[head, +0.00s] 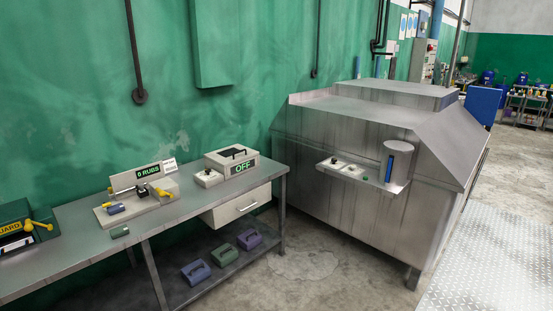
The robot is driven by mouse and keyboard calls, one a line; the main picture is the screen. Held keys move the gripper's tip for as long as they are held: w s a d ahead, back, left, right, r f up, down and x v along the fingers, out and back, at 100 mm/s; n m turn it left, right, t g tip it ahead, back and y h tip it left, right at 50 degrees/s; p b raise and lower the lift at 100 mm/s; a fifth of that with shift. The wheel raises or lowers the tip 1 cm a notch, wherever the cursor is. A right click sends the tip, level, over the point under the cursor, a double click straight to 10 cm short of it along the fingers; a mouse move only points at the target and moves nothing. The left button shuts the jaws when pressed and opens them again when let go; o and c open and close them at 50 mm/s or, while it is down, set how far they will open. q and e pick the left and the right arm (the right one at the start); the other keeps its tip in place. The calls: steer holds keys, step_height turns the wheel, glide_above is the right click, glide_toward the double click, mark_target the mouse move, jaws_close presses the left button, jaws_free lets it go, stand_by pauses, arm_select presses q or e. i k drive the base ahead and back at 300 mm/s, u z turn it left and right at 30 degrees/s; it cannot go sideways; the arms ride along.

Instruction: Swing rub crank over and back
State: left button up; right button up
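The rub tester (165,205) stands on the metal bench (225,198) at the left, a pale base with a small display that seems to read "0 RUBS". A dark arm with a metal cylinder lies across it. Which of these is the crank handle I cannot tell for certain. Neither of my grippers is in view.
A green box marked "GUARD" with a yellow lever (38,225) sits at the bench's left end. A device reading "OFF" (232,163) stands right. A large steel machine (350,130) stands beyond a floor gap.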

mark_target(161, 194)
steer(key=u, duration=0.2)
steer(key=i, duration=2.45)
steer(key=u, duration=1.1)
steer(key=i, duration=1.05)
steer(key=z, duration=1.2)
steer(key=k, duration=1.45)
steer(key=u, duration=0.4)
